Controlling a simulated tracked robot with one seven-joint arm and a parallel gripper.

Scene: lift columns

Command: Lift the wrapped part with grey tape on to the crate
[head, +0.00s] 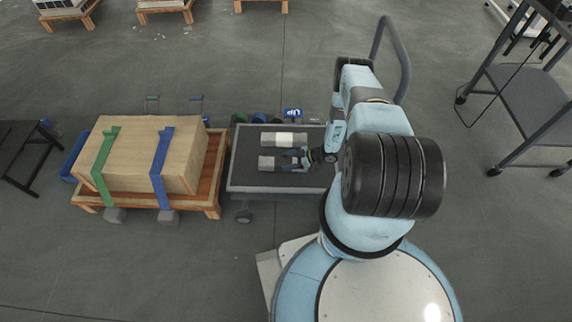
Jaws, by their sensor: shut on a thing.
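Two wrapped parts show on the dark top of a cart (245,178). The far wrapped part (270,139) is a grey-beige cylinder with a whitish band around its middle. The near wrapped part (267,163) is similar and lies parallel to it. My gripper (293,160) is shut on the near part, around its middle or right portion. The jaws hide any tape there, so I cannot tell its colour. I cannot tell whether this part touches the cart top. The wooden crate (134,152) stands left of the cart, with a green and a blue strap over it.
The crate sits on a wooden pallet (208,190), with a narrow gap to the cart. Small green and blue items and a blue sign (293,113) are behind the cart. A black table (18,150) is far left; a grey trolley (525,95) is right. The crate top is clear apart from straps.

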